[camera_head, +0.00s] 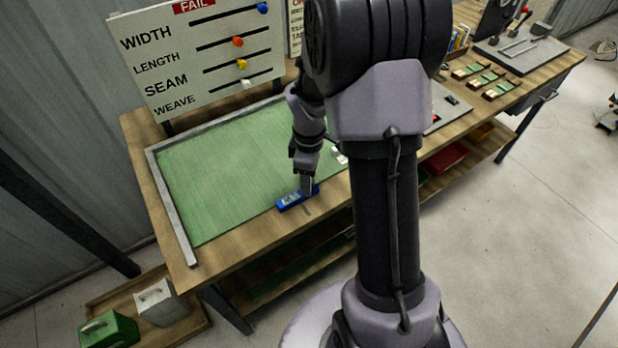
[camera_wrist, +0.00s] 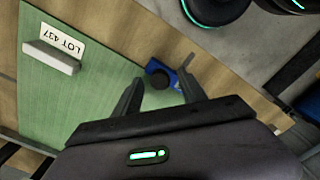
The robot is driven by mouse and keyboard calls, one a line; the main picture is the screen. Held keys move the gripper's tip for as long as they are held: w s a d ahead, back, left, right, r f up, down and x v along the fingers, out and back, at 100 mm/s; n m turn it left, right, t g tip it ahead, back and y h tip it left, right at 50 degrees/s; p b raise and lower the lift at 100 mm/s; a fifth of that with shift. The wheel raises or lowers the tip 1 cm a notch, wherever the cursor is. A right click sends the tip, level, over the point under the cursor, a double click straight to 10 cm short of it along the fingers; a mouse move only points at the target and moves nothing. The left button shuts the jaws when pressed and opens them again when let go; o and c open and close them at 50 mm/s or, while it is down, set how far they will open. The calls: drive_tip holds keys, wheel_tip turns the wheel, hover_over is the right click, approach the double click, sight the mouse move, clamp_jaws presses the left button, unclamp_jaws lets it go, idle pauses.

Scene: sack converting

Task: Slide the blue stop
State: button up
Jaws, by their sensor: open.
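The blue stop (camera_head: 291,200) is a small blue block at the front edge of the green mat (camera_head: 220,165) on the workbench. My gripper (camera_head: 306,186) is low at the right end of the stop. I cannot tell whether a finger touches the stop. My arm covers part of the bench to the right.
A board (camera_head: 200,60) with colored sliders stands behind the mat. A grey rail (camera_head: 170,205) edges the mat at left. A grey block with a "LOT 437" label (camera_wrist: 62,40) sits on the mat. Green and white cases (camera_head: 108,331) stand below.

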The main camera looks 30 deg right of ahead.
drive_tip(key=shift+c, duration=0.4)
clamp_jaws()
idle(0.9)
drive_tip(key=shift+s, duration=0.1)
